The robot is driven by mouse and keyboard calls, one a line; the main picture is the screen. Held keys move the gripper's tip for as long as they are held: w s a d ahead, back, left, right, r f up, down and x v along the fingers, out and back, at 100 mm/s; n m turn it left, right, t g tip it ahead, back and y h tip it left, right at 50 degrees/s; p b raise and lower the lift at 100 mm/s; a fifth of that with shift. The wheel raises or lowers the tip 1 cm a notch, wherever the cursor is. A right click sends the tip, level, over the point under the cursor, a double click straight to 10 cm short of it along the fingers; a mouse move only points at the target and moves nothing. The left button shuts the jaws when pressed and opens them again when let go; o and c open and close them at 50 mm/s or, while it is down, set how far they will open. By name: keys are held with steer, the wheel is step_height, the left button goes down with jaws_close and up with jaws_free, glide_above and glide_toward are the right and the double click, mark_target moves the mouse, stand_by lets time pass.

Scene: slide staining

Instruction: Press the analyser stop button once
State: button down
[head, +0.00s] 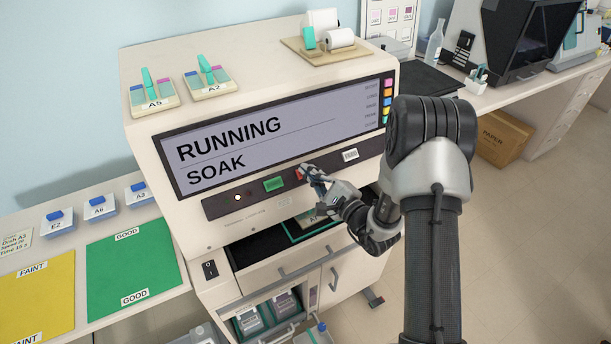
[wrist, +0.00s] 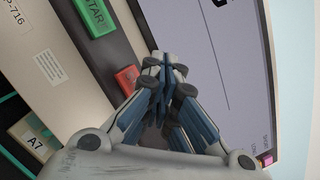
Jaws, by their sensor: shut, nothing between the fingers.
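The analyser (head: 160,208) is a cream cabinet whose display (head: 240,150) reads "RUNNING" and "SOAK". Below the display is a dark button strip with a green button (head: 274,184) and a red button (head: 299,175). In the wrist view the green button (wrist: 92,15) is marked "STAR", the rest being cut off, and the red button (wrist: 127,78) lies just beside the fingertips. My gripper (head: 308,170) is shut and empty, with its tips at the red button in the head view, partly covering it. Whether the tips touch the button I cannot tell.
A white label or button (head: 350,155) sits right of the red button. Holders marked A5 (head: 154,103) and A2 (head: 210,86) stand on the analyser. An open bay with a dish (head: 310,226) lies below the strip. Green (head: 130,262) and yellow (head: 35,295) mats lie left.

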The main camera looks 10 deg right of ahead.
mark_target(295, 162)
steer(key=shift+w+a+f+b, duration=0.2)
steer(key=shift+w+f+b, duration=0.2)
steer(key=shift+w+f, duration=0.2)
steer(key=shift+f, duration=0.1)
stand_by(1.0)
steer(key=shift+w+a+f+b, duration=0.1)
steer(key=shift+w+f+b, duration=0.15)
steer(key=shift+b, duration=0.25)
steer(key=shift+w+f+b, duration=0.2)
steer(key=shift+b, duration=0.15)
stand_by(0.4)
steer(key=shift+r, duration=0.1)
steer(key=shift+s+r, duration=0.45)
steer(key=shift+s, duration=0.05)
stand_by(0.4)
steer(key=s+r+p, duration=0.1)
steer(key=s+d+r+p, duration=0.1)
steer(key=s+r, duration=0.1)
steer(key=shift+s+d+r, duration=0.2)
steer(key=shift+r, duration=0.1)
